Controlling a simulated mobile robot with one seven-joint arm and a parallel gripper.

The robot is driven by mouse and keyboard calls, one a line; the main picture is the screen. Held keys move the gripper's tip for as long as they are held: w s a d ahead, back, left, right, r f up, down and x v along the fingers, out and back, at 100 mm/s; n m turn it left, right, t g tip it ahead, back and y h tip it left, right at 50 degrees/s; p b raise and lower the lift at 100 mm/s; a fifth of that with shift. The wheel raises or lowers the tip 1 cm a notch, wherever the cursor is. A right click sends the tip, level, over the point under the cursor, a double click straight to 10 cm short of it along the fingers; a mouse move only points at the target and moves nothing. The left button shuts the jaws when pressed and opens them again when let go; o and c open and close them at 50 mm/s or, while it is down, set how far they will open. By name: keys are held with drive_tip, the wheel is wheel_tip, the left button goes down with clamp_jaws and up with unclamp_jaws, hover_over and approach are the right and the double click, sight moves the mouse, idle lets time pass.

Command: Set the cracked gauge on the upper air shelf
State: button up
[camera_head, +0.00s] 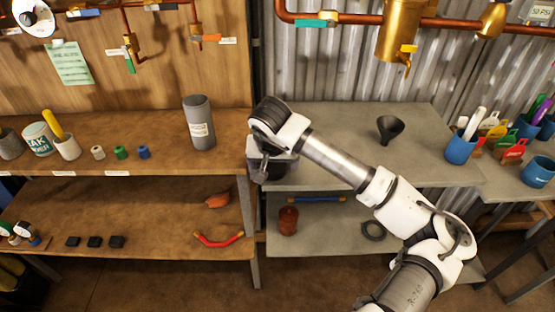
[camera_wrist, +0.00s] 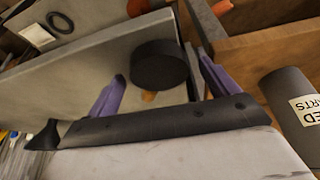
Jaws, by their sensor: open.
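A dark round disc with a small brass-coloured part (camera_wrist: 150,96) beside it, likely the gauge (camera_wrist: 160,65), rests on the grey upper shelf (camera_wrist: 85,85) near its left end. Its dial face and any crack do not show. My gripper (camera_wrist: 162,68) is open, its purple fingers on either side of the disc with visible room around it. In the head view my wrist hides the disc at the left end of the grey upper shelf (camera_head: 330,120). Whether this is the air shelf cannot be read.
A black funnel (camera_head: 390,129) and a blue cup (camera_head: 460,148) stand on the grey shelf. A grey labelled cylinder (camera_head: 199,122) stands on the wooden shelf to the left. Brass fittings (camera_head: 400,30) hang above. The shelf between my wrist and the funnel is clear.

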drive_tip(key=shift+f, duration=0.15)
drive_tip(key=c, duration=1.2)
drive_tip(key=shift+c, duration=0.4)
drive_tip(key=shift+w, duration=0.1)
